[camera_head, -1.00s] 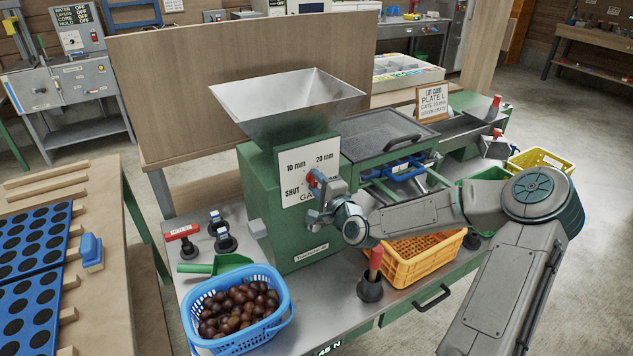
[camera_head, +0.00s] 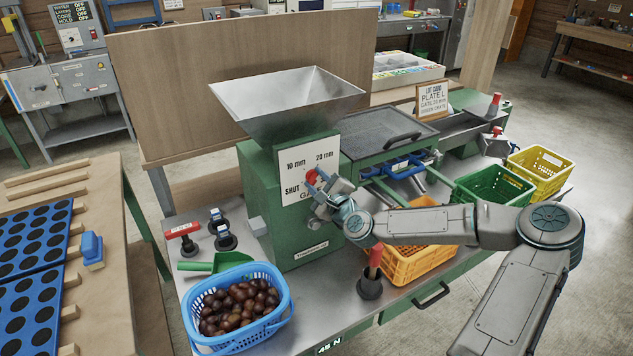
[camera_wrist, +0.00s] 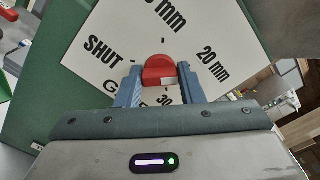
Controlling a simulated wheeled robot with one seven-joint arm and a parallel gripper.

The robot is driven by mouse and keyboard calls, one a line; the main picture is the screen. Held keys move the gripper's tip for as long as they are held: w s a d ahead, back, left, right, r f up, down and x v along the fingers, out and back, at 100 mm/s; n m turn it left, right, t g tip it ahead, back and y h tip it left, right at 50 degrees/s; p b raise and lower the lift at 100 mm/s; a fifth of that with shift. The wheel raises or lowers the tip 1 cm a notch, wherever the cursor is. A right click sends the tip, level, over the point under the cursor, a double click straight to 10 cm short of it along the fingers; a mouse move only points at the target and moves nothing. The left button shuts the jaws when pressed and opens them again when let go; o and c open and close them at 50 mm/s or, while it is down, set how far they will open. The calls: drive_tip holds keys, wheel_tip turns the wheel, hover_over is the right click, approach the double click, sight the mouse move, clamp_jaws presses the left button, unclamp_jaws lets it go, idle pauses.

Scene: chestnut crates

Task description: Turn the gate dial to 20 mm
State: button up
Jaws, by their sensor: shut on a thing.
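The gate dial is a red knob (camera_head: 311,176) on a white plate (camera_head: 294,182) on the front of the green machine (camera_head: 262,215). In the head view the plate reads 10 mm upper left, 20 mm upper right and SHUT lower left. My gripper (camera_head: 316,183) is at the plate, shut on the knob. In the wrist view the red knob (camera_wrist: 158,70) sits between my two fingers (camera_wrist: 160,88). There 10 mm is at the top, 20 mm right, 30 mm below and partly hidden, SHUT left. I cannot tell which mark the knob points to.
A blue basket of chestnuts (camera_head: 279,320) stands at the bench front. Green (camera_head: 478,197) and yellow (camera_head: 548,183) crates stand right. A card (camera_head: 432,101) reads plate L, gate 20 mm, green crate.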

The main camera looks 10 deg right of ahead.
drive_tip(key=shift+f, duration=0.1)
drive_tip(key=o, duration=1)
drive_tip(key=b+v, duration=0.1)
drive_tip(key=v, duration=1.3)
